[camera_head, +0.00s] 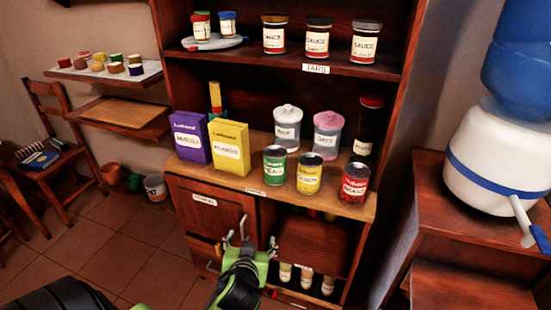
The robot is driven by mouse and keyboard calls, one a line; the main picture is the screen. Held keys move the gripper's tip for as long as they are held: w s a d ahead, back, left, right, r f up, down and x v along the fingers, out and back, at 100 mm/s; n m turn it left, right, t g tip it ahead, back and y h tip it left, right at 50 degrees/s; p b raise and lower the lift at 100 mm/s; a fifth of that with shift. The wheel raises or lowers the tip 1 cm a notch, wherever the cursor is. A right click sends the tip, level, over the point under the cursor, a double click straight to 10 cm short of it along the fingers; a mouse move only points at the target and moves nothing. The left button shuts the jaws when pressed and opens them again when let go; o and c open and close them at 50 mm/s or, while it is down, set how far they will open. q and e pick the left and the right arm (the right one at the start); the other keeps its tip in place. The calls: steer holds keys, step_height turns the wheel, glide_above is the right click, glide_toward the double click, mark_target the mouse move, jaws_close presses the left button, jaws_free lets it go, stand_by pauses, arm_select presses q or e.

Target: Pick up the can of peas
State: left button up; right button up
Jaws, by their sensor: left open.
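The green can (274,166), whose small label appears to read peas, stands upright at the front of the wooden counter shelf (240,186). A yellow can (309,174) and a red can (354,184) stand in a row to its right. My left gripper (249,236) is open and empty. It shows below the counter shelf's front edge, lower in the picture than the green can and apart from it. My right gripper is out of view.
A yellow box (230,148) and a purple box (190,137) stand left of the green can. A white-lidded canister (287,128) and a pink-lidded one (327,135) are behind the cans. The upper shelf (345,67) holds jars. A water dispenser (495,170) stands right.

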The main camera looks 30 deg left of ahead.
arm_select(q)
steer(key=w+a+r+n+t+y, duration=0.1)
steer(key=w+a+r+t+y, duration=0.15)
steer(key=w+r, duration=0.3)
steer(key=t, duration=0.3)
glide_toward(274, 171)
steer(key=shift+h, duration=0.45)
steer(key=x, duration=0.7)
steer(key=shift+w+a+r+p, duration=0.15)
steer(key=shift+a+r+p, duration=0.05)
steer(key=shift+a+p, duration=0.15)
steer(key=x, duration=0.6)
steer(key=shift+r+b, duration=0.1)
steer(key=shift+b, duration=0.2)
steer(key=c, duration=1.5)
steer(key=shift+r, duration=0.15)
steer(key=shift+c, duration=0.7)
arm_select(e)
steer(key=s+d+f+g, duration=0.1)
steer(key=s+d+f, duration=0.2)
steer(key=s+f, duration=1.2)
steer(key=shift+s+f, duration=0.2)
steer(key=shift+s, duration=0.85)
arm_select(q)
steer(key=shift+r, duration=0.1)
